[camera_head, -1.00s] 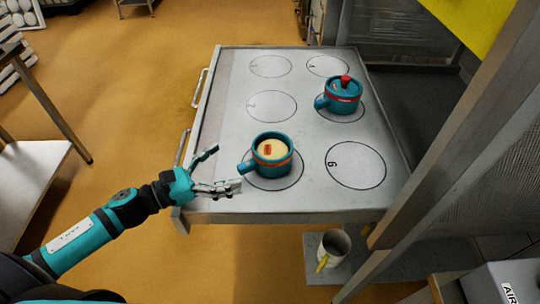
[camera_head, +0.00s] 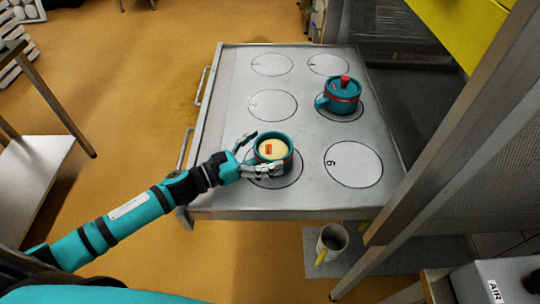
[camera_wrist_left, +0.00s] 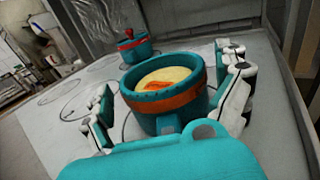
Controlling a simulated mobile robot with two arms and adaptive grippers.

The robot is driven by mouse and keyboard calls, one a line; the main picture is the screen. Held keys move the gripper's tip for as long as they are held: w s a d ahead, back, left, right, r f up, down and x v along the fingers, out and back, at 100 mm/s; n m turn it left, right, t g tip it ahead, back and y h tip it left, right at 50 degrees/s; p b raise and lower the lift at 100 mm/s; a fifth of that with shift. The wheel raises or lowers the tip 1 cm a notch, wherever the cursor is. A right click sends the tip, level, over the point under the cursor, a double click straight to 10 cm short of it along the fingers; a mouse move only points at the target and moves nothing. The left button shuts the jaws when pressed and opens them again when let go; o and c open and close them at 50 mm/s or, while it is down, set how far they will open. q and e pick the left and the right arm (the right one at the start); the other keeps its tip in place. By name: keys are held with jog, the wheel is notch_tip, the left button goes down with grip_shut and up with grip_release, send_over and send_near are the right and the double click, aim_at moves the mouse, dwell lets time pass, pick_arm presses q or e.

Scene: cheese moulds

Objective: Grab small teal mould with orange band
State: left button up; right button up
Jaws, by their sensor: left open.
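The small teal mould with an orange band (camera_head: 274,146) stands upright in a marked circle near the front of the steel table. Pale cheese with an orange mark fills its top. It also shows large in the left wrist view (camera_wrist_left: 165,92). My left gripper (camera_head: 262,154) is open, with one finger on each side of the mould; in the left wrist view the fingers (camera_wrist_left: 170,105) flank it with its handle facing me. Whether the fingers touch it I cannot tell. My right gripper is not in view.
A teal lidded mould with a red knob (camera_head: 342,95) stands in another circle further back right. The steel table (camera_head: 225,185) has several empty circles. A post (camera_head: 440,130) rises close along its right side. A pale mug-like container (camera_head: 332,243) is below the front edge.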

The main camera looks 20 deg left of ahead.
pick_arm(q)
jog(key=c, duration=0.9)
jog(key=shift+c, duration=0.7)
jog(key=shift+r, duration=0.15)
